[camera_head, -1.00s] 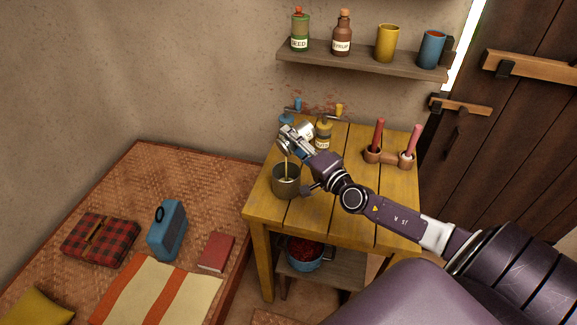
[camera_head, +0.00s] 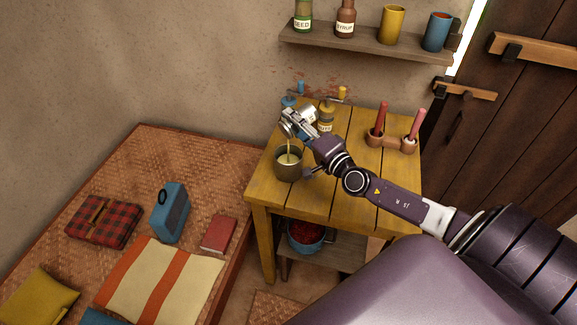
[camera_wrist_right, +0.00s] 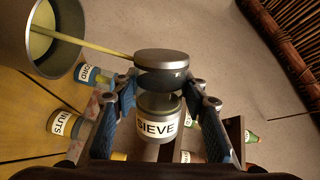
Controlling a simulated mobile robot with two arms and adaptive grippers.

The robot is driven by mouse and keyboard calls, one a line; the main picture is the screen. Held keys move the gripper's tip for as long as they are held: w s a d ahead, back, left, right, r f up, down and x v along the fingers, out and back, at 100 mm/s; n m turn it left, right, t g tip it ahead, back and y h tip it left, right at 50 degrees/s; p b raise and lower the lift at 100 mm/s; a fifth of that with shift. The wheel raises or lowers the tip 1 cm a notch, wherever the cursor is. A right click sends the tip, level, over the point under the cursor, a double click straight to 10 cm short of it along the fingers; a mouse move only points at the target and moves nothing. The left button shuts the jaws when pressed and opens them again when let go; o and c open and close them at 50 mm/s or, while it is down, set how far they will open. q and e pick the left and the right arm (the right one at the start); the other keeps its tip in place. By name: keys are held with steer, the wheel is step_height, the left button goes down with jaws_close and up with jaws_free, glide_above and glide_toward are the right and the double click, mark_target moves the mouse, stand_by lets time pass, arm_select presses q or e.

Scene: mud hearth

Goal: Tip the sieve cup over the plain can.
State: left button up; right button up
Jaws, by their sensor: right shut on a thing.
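My right gripper (camera_head: 300,126) is shut on the sieve cup (camera_wrist_right: 158,126), a grey metal cup with a white SIEVE label. In the right wrist view the gripper's blue-padded fingers (camera_wrist_right: 160,92) stand on either side of it. In the head view the cup is tipped above the plain can (camera_head: 289,166), and a thin yellowish stream (camera_head: 289,146) runs from it into the can. The can is dark grey, upright and open on the table's left part. In the right wrist view the can (camera_wrist_right: 22,62) shows yellowish contents inside. My left gripper is out of view.
The wooden table (camera_head: 345,195) has free room at its front right. A yellow jar (camera_head: 326,117) and a blue one stand behind the gripper. A wall shelf (camera_head: 365,44) holds bottles and mugs above.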

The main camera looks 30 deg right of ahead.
stand_by(0.3)
steer(key=m, duration=0.2)
steer(key=r+m, duration=0.1)
steer(key=m, duration=0.3)
steer(key=shift+r, duration=0.25)
steer(key=m, duration=0.3)
steer(key=shift+r, duration=0.35)
steer(key=m, duration=0.1)
steer(key=r+m, duration=0.1)
steer(key=m, duration=0.3)
steer(key=r+m+p, duration=0.1)
steer(key=m, duration=0.2)
steer(key=shift+r+m+p, duration=0.65)
steer(key=shift+m+p, duration=0.05)
steer(key=shift+m, duration=0.4)
steer(key=shift+r+m+p, duration=0.35)
steer(key=shift+m+p, duration=0.1)
steer(key=shift+m, duration=0.65)
steer(key=shift+f, duration=0.1)
